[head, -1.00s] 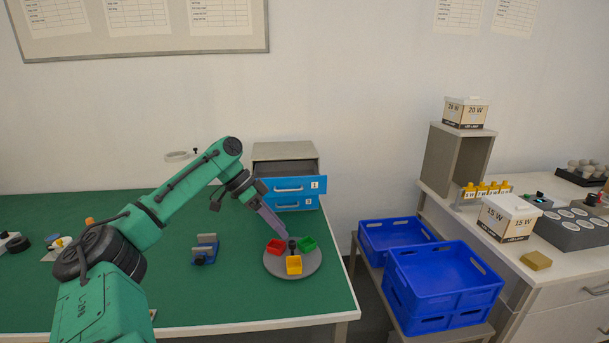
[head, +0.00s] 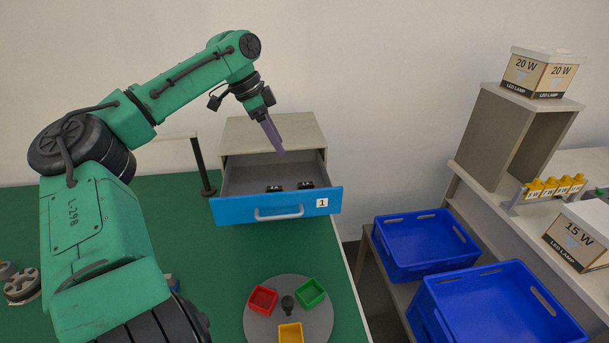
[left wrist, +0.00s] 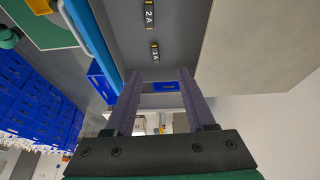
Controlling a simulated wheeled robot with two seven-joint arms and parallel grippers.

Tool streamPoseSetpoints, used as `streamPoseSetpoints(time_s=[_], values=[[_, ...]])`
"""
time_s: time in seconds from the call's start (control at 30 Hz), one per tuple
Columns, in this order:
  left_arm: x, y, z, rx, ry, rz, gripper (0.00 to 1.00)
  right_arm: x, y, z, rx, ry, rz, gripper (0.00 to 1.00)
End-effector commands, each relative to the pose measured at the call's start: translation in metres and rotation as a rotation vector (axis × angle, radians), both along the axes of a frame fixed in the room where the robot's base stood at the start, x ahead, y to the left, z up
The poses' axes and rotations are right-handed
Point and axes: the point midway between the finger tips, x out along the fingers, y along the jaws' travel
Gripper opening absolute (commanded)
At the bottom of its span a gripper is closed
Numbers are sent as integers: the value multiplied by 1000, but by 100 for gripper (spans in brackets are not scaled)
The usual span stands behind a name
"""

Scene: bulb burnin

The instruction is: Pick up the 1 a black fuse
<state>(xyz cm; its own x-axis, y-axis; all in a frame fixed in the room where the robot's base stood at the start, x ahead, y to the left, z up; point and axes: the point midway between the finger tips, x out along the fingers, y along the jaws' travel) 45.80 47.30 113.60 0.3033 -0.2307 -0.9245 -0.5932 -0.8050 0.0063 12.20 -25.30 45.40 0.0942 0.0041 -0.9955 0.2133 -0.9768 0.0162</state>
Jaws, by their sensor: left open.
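Two black fuses lie in the open drawer. In the left wrist view, the fuse marked 1 A (left wrist: 155,51) is nearer my fingers and the fuse marked 2 A (left wrist: 149,15) is farther up. In the head view, by the layout, the 1 A fuse (head: 306,185) is the right one and the 2 A fuse (head: 274,188) the left one; their print is too small to read there. My left gripper (head: 279,152) is above the drawer, pointing down, its fingers (left wrist: 155,82) apart with nothing between them. My right gripper is out of view.
The blue-fronted drawer (head: 235,211) marked 1 is pulled out of its grey cabinet (head: 270,131). A round tray (head: 262,326) with red, yellow and green bins stands in front. Blue crates (head: 425,241) stand at the right. A thin post (head: 201,170) rises left of the drawer.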

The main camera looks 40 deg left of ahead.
Motion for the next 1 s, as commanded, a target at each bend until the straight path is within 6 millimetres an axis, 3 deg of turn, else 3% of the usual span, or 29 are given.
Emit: streamPoseSetpoints(time_s=[0.2, 0.3, 0.7, 0.9, 0.93, 1.0], values=[[16, -14, -53, -2, 7, -2, 55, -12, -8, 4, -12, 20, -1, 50], [22, -18, -70, -1, 6, -1, 55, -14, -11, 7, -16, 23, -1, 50], [42, -32, -122, -2, 4, 1, 55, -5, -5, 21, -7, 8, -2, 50], [43, -33, -124, -2, 1, 0, 55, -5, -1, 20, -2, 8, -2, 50], [43, -33, -124, -2, 1, 0, 47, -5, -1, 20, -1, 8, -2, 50], [43, -33, -124, -2, 1, 0, 21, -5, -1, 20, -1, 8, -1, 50]])
